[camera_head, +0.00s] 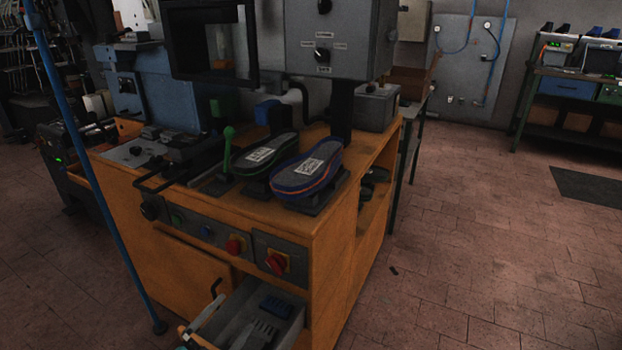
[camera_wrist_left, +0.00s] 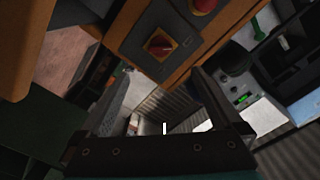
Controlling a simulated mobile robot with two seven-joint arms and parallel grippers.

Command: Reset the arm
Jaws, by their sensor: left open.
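My left gripper (camera_wrist_left: 162,76) shows in the left wrist view with its two dark fingers spread apart. Nothing is held between them. Beyond the fingers are a ribbed grey surface and pale shapes, too dim to name. A red rotary switch (camera_wrist_left: 160,45) on a dark panel is just above the fingertips in that view. My right gripper is in neither view.
The orange press bench (camera_head: 342,245) carries two shoe soles, the near one blue-edged (camera_head: 306,170) and the other green-edged (camera_head: 266,153). An open grey drawer (camera_head: 290,318) juts from its front. A blue pole (camera_head: 95,180) stands left. The floor (camera_head: 470,250) on the right is mostly clear.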

